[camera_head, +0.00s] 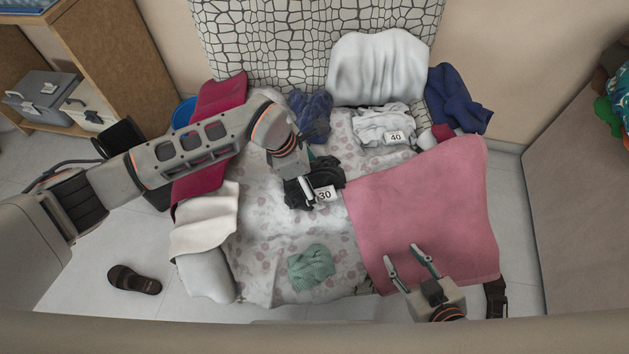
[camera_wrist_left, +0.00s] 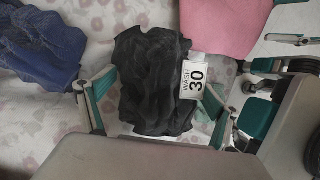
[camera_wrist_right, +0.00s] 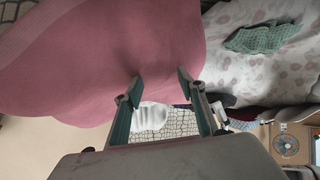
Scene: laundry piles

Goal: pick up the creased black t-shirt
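The creased black t-shirt (camera_head: 297,191) lies crumpled in the middle of the bed, with a white tag reading 30. It also shows in the left wrist view (camera_wrist_left: 150,85), where the tag reads WASH 30. My left gripper (camera_head: 302,188) is over the t-shirt and hides part of it in the head view. In the left wrist view its fingers are wide apart, one on each side of the shirt; whether they touch the cloth I cannot tell. My right gripper (camera_head: 407,255) is open and empty over the pink cloth's front part; its spread fingers show in the right wrist view (camera_wrist_right: 159,82).
The pink cloth (camera_head: 425,210) covers the bed's right side. A green cloth (camera_head: 311,267) lies near the front, a grey-white garment tagged 40 (camera_head: 375,128) at the back, and a dark blue garment (camera_head: 312,112) behind the t-shirt. Bare patterned sheet (camera_head: 270,240) lies between.

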